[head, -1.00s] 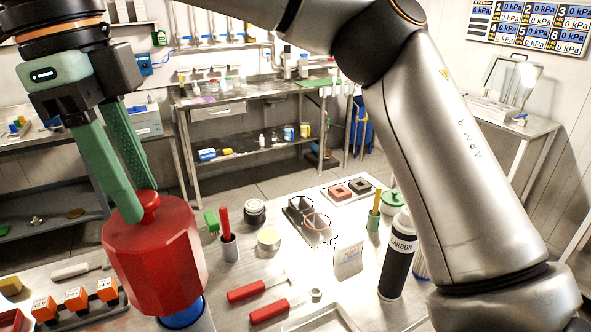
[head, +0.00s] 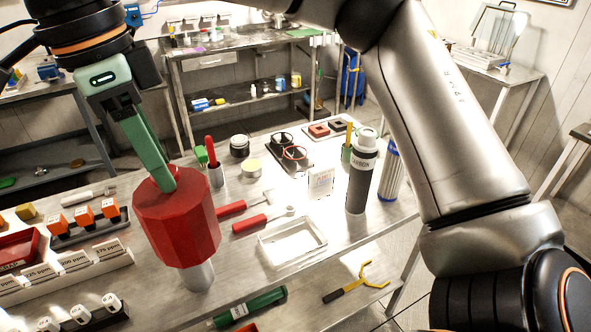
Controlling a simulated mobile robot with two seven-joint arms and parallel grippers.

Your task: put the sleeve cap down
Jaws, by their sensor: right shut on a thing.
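The sleeve cap (head: 176,225) is a large red faceted block with a small knob on top, at the left of the head view. My right gripper (head: 166,180) comes down from above with its green fingers shut on the knob. The cap is upright or nearly so. A grey metal cylinder (head: 197,277) shows directly below the cap. The cap hides its top, so I cannot tell whether the two touch. My left gripper is not in view.
An empty white tray (head: 292,243) lies right of the cap, behind a yellow-ended tool (head: 357,283). Red-handled tools (head: 250,224) lie nearby. A carbon bottle (head: 362,172) stands further right. Orange blocks (head: 83,217) and a ppm-labelled rack (head: 66,270) are at left.

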